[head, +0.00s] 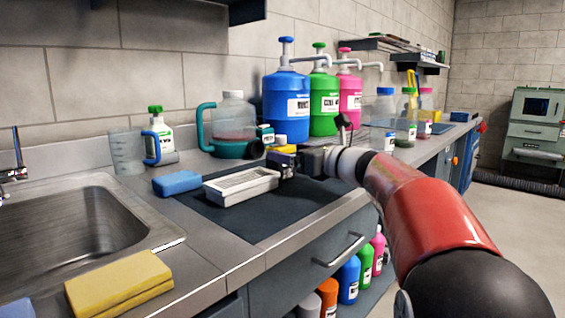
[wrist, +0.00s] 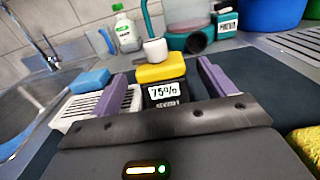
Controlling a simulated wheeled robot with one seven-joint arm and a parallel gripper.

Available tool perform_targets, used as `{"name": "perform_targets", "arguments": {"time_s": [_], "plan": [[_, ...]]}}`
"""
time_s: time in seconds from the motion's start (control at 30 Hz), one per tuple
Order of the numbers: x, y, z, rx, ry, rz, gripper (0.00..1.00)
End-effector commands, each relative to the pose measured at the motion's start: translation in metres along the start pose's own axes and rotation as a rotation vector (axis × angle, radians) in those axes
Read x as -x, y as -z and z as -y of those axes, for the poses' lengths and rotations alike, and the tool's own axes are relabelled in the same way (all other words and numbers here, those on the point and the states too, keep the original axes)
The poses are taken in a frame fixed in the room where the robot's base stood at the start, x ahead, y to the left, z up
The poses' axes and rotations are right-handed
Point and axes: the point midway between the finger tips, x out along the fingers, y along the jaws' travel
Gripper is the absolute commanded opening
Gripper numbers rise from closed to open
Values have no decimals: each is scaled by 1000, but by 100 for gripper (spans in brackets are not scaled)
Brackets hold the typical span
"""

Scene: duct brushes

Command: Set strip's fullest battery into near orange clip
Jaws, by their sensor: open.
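A battery with a yellow top and a black body (wrist: 163,92) stands upright in the wrist view, its label reading 75%. Its yellow top (head: 284,149) also shows in the head view, just beyond my gripper (head: 291,164). My gripper (wrist: 162,72) is open, with one purple finger on each side of the battery in the picture. I cannot tell whether either finger touches it. I cannot make out a strip or other battery charge labels. A small orange thing (head: 455,161) shows at the far counter edge; I cannot tell whether it is a clip.
A white slatted tray (head: 240,186) lies left of my gripper on the dark mat (head: 262,222). A blue sponge (head: 177,183) and the sink (head: 75,235) are farther left. A teal-handled jug (head: 232,120) and large pump bottles (head: 287,105) stand behind.

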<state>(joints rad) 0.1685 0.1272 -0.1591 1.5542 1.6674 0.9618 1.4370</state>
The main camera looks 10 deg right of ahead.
Motion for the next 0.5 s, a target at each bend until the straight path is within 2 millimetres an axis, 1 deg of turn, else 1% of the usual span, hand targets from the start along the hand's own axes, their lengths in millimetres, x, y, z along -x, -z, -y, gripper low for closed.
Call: {"name": "perform_targets", "arguments": {"time_s": [0.03,0.17,0.43,0.5], "plan": [[-8,-1,0,0,-3,-1,82],[-21,-1,0,-1,-1,0,82],[-24,-1,0,-1,1,0,82],[-24,-1,0,-1,1,0,73]]}}
